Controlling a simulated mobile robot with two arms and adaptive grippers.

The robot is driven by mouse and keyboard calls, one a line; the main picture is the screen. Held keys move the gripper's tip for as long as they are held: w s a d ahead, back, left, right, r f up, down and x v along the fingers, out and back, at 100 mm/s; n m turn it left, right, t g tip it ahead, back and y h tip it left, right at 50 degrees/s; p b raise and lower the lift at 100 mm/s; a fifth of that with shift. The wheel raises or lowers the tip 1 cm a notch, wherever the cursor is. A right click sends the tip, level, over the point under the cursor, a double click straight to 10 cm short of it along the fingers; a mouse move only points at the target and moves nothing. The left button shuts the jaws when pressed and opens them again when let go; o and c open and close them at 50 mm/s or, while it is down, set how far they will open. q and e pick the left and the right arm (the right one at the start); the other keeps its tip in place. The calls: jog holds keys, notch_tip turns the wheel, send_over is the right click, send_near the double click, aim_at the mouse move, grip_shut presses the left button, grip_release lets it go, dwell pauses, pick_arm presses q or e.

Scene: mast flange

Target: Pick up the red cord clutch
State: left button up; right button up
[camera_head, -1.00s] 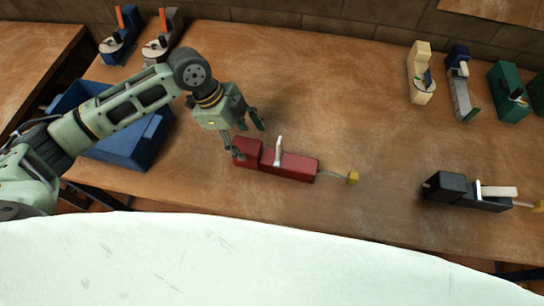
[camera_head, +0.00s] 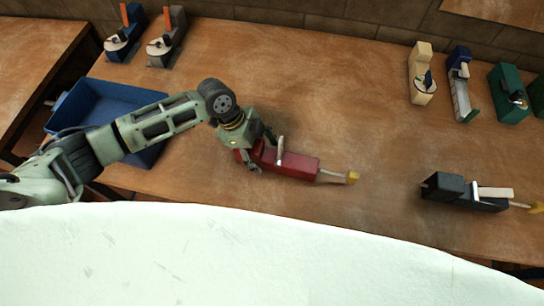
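The red cord clutch (camera_head: 297,166) lies on the wooden table in the middle of the view. It has a pale upright lever and a cord with a yellow end (camera_head: 351,177) out to the right. My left gripper (camera_head: 262,158) is at the clutch's left end, over its taller block, with one finger on the far side and one on the near side. The fingers are spread apart; whether they touch the clutch cannot be told. The gripper hides part of the left block. My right gripper does not show.
A blue bin (camera_head: 104,108) stands at the left, under my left arm. A black clutch (camera_head: 464,193) lies at the right. Several other devices, including a cream one (camera_head: 421,76), stand along the back. The table (camera_head: 330,95) behind the red clutch is clear.

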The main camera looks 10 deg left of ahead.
aim_at(262, 147)
pick_arm(q)
jog(key=shift+w, duration=0.1)
grip_shut()
jog(key=shift+r, duration=0.1)
dwell(0.3)
jog(key=shift+r, duration=0.1)
jog(key=shift+r+b, duration=0.35)
jog(key=shift+r, duration=0.25)
jog(key=r, duration=0.1)
jog(key=r+b, duration=0.1)
jog(key=shift+d+r, duration=0.3)
jog(key=shift+r, duration=0.1)
jog(key=s+d+r, duration=0.1)
jog(key=d+r, duration=0.1)
jog(key=d, duration=0.1)
jog(key=s+d+r+b, duration=0.1)
jog(key=d+r, duration=0.1)
jog(key=d, duration=0.1)
jog(key=s+d+r+b, duration=0.1)
jog(key=d, duration=0.2)
jog(key=shift+d+r, duration=0.25)
jog(key=shift+r, duration=0.15)
jog(key=shift+s+d+r, duration=0.2)
jog(key=shift+d+r, duration=0.25)
jog(key=shift+d, duration=0.15)
jog(key=shift+a, duration=0.1)
